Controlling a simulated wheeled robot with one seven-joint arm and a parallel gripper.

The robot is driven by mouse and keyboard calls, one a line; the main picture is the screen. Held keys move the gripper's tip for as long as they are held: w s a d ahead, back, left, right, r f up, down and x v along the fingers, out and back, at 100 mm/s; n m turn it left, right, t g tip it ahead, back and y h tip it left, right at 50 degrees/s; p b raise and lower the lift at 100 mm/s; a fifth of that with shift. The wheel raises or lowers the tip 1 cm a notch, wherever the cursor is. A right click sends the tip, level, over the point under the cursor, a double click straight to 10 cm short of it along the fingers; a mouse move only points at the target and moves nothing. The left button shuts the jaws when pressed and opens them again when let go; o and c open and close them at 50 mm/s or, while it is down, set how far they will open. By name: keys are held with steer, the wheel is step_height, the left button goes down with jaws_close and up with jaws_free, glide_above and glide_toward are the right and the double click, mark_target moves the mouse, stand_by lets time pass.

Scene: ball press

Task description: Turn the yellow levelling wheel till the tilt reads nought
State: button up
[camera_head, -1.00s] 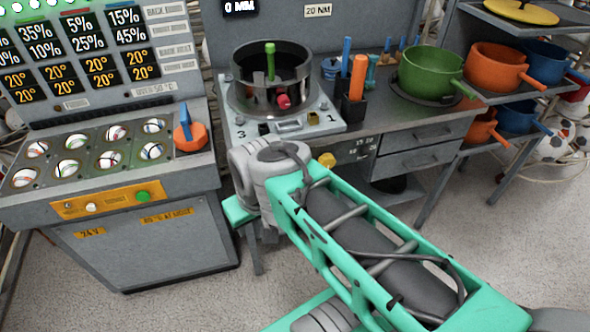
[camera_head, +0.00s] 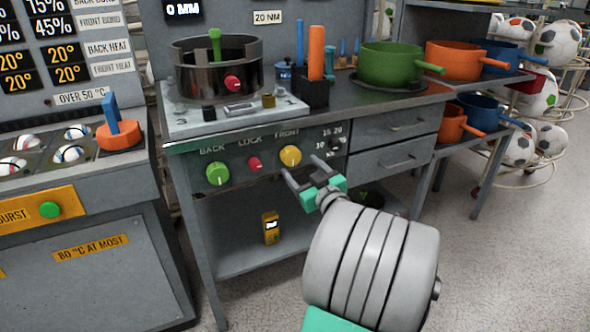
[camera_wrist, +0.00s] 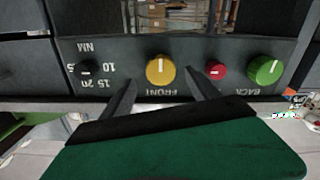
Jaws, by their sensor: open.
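The yellow wheel (camera_head: 290,156) sits on the front panel of the bench, under the label FRONT, with a pale mark on its face. In the wrist view, where the labels are upside down, the yellow wheel (camera_wrist: 160,69) lies beyond and between my fingertips, its mark vertical. My gripper (camera_head: 304,169) is open and empty, in front of the panel just below and right of the wheel. My open fingers (camera_wrist: 160,84) also show in the wrist view, apart from the wheel. I cannot make out a tilt reading.
A red knob (camera_head: 254,164) and a green knob (camera_head: 217,174) are left of the wheel; a small black dial (camera_head: 333,146) is right. A yellow meter (camera_head: 270,228) stands on the lower shelf. A display (camera_head: 184,8) above reads 0 MM. A ring press (camera_head: 216,75) stands on top.

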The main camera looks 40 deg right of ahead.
mark_target(293, 159)
steer(key=x, duration=0.4)
steer(key=shift+w+d, duration=0.15)
steer(key=shift+w, duration=0.25)
steer(key=shift+c, duration=0.4)
steer(key=c, duration=1.3)
